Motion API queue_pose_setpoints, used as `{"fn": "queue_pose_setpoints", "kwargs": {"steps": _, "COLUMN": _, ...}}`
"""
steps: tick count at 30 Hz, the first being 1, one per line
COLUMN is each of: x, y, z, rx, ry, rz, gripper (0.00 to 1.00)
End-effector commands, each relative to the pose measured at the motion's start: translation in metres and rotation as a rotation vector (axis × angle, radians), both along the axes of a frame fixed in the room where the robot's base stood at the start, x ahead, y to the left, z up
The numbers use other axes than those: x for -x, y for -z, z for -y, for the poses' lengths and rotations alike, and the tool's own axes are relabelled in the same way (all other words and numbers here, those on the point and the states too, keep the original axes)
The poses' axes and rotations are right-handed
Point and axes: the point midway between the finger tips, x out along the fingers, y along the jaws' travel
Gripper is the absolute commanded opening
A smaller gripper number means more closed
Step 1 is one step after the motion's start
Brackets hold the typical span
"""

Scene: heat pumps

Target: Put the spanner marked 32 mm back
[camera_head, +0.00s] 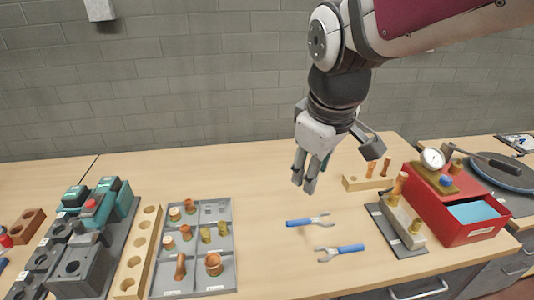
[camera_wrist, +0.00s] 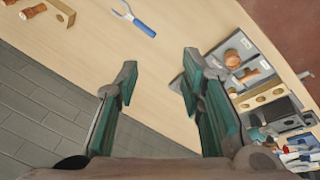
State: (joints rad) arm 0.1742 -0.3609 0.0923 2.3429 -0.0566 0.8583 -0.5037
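Two blue-handled spanners lie on the wooden bench in the head view. The upper spanner (camera_head: 310,222) has its grey open jaw to the right. The lower spanner (camera_head: 341,252) has its jaw to the left. No size mark is readable on either. One blue-handled spanner (camera_wrist: 144,27) shows at the top of the wrist view; I cannot tell which of the two it is. My gripper (camera_head: 304,187) hangs above the bench, behind and apart from the spanners. In the wrist view my gripper (camera_wrist: 156,85) has its green-padded fingers wide apart with nothing between them.
A grey compartment tray (camera_head: 232,252) of copper and brass fittings lies left of the spanners, beside a wooden block with holes (camera_head: 137,254). A red box (camera_head: 463,226) and a grey plate with a fitting block (camera_head: 390,240) stand right. Bare bench surrounds the spanners.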

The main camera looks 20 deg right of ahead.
Motion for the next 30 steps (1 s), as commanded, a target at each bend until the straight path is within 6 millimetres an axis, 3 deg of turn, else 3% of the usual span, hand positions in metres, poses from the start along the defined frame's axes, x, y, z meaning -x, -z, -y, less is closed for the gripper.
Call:
{"fn": "queue_pose_setpoints", "kwargs": {"steps": 1, "x": 0.015, "y": -0.009, "z": -0.008, "rx": -0.028, "ry": 0.058, "rz": 0.043, "gripper": 0.36}}
{"fn": "queue_pose_setpoints", "kwargs": {"steps": 6, "x": 0.057, "y": -0.020, "z": -0.024, "rx": -0.147, "ry": 0.253, "rz": 0.136, "gripper": 0.36}}
{"fn": "queue_pose_setpoints", "kwargs": {"steps": 12, "x": 0.082, "y": -0.021, "z": -0.032, "rx": -0.243, "ry": 0.375, "rz": 0.185, "gripper": 0.36}}
{"fn": "queue_pose_setpoints", "kwargs": {"steps": 30, "x": 0.085, "y": -0.022, "z": -0.033, "rx": -0.259, "ry": 0.397, "rz": 0.191, "gripper": 0.36}}
